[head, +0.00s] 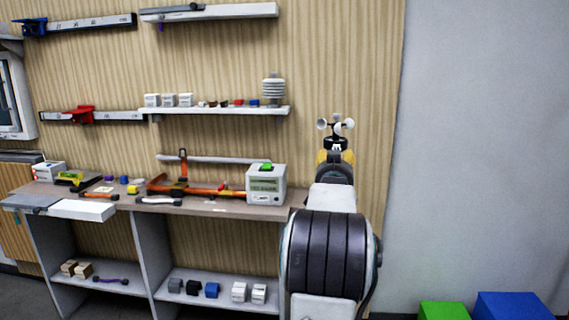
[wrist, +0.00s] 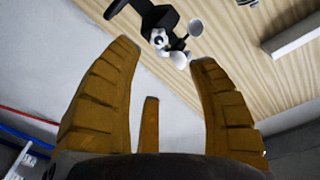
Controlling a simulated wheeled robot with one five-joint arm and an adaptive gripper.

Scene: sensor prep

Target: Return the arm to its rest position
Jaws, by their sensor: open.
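My gripper (head: 335,157) is raised at the end of my arm, right of the workbench in the head view. A cup anemometer (head: 336,142), black with white cups, shows just above the gripper in the head view. In the wrist view the anemometer (wrist: 172,42) is beyond the fingertips on a black support (wrist: 148,14), apart from the fingers. My arm hides part of the wall behind it.
A workbench (head: 228,207) on the left holds tools and a white box (head: 266,190) with a display. Wall shelves (head: 225,110) hang above it. A green box (head: 443,311) and a blue box (head: 515,306) are at the lower right. The grey wall (head: 485,150) on the right is bare.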

